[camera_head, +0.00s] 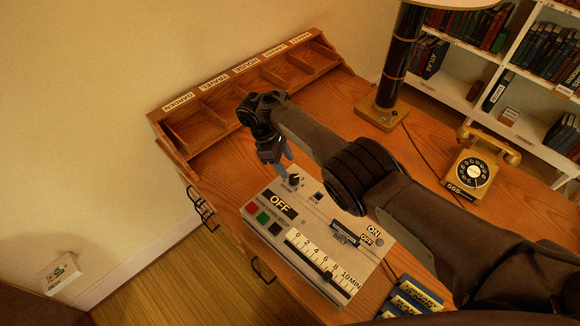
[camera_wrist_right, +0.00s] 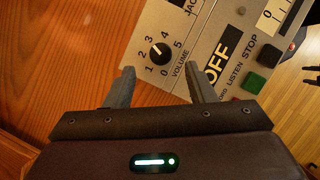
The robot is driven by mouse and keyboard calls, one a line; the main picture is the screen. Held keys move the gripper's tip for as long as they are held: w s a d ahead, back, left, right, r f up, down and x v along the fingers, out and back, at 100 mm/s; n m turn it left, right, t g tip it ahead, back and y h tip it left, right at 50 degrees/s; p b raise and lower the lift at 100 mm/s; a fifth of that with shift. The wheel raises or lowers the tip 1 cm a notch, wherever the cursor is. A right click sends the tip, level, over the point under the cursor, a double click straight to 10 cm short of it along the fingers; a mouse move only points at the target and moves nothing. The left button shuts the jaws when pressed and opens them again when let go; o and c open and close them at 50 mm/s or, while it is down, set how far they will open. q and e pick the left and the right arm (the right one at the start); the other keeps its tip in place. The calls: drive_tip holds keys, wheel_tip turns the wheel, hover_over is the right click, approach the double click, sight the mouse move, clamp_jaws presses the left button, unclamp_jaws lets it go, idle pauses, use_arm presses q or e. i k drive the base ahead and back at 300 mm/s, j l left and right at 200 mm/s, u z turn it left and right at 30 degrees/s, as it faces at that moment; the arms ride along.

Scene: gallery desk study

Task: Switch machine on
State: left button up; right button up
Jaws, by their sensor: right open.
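The machine (camera_head: 318,232) is a pale grey box on the wooden desk. Its black window reads OFF (camera_head: 281,204); it also shows in the wrist view (camera_wrist_right: 222,58). ON and OFF labels (camera_head: 370,236) sit at its right end; my forearm passes close above that side. A volume knob (camera_head: 294,179) is at its far left corner and shows in the wrist view (camera_wrist_right: 159,54). Red, green and black buttons (camera_head: 262,218) line its left end. My right gripper (camera_head: 283,168) is open and empty, pointing down near the volume knob. My left gripper is out of view.
A labelled wooden pigeonhole rack (camera_head: 250,85) runs along the desk's back edge. A lamp (camera_head: 390,95) and a yellow telephone (camera_head: 476,170) stand at the right. Blue boxes or cassettes (camera_head: 412,298) lie near the machine's front right. Bare desk (camera_wrist_right: 60,60) lies beside the machine.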

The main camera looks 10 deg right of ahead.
sight(379, 242)
drive_tip(key=k+j, duration=0.1)
drive_tip(key=k, duration=0.4)
drive_tip(key=k+j, duration=0.1)
drive_tip(key=k, duration=0.4)
